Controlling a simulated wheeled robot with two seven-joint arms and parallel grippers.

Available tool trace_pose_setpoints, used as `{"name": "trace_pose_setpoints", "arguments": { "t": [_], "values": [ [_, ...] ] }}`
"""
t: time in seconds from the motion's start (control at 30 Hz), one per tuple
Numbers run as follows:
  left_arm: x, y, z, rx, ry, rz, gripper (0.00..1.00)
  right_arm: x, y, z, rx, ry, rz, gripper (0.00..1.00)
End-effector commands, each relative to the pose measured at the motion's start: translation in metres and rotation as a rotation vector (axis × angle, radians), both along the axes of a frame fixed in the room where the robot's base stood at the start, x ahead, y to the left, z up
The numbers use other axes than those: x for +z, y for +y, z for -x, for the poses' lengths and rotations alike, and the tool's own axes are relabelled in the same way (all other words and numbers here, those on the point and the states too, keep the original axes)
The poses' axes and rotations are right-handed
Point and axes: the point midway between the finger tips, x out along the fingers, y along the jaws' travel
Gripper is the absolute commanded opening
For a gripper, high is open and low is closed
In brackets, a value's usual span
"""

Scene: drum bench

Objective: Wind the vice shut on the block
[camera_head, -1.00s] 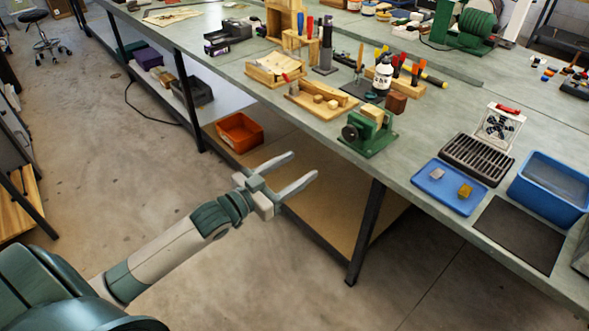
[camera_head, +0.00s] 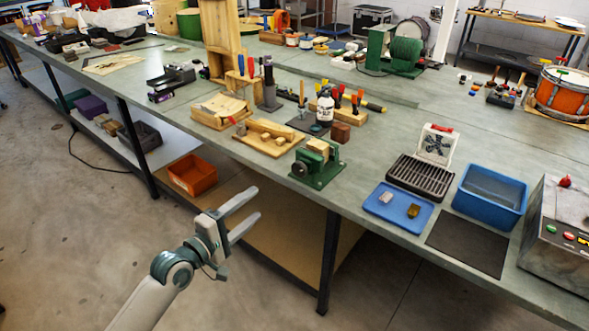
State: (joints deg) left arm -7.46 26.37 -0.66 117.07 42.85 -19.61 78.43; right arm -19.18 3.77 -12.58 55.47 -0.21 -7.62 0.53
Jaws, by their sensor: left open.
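The green vice (camera_head: 318,168) stands near the front edge of the bench, with a dark round handwheel (camera_head: 300,169) on its left side. A light wooden block (camera_head: 319,147) sits at the top of the vice, between its jaws. I cannot tell whether the jaws touch it. My left gripper (camera_head: 250,208) is open and empty, in front of the bench and below its top, to the lower left of the vice and apart from it. My right gripper is not in view.
Left of the vice is a wooden board (camera_head: 262,147) with small pieces; a brown block (camera_head: 340,133) and white bottle (camera_head: 325,106) stand behind. Right are a blue tray (camera_head: 385,212), dark rack (camera_head: 420,180) and blue bin (camera_head: 470,207). Floor before the bench is clear.

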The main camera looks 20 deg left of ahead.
Motion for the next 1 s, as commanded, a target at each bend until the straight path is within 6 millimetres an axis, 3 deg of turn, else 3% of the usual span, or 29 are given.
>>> {"name": "trace_pose_setpoints", "arguments": {
  "t": [0.3,0.5,0.7,1.0],
  "values": [
    [0.007,-0.005,0.001,0.015,0.282,0.895,0.58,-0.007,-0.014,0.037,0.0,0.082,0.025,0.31],
    [0.01,-0.008,0.003,0.006,0.399,1.267,0.58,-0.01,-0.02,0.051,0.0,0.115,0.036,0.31],
    [0.011,-0.01,0.003,0.001,0.438,1.384,0.58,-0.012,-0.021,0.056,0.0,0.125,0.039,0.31],
    [0.011,-0.01,0.003,0.002,0.438,1.382,0.58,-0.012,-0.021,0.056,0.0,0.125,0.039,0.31]
  ]
}}
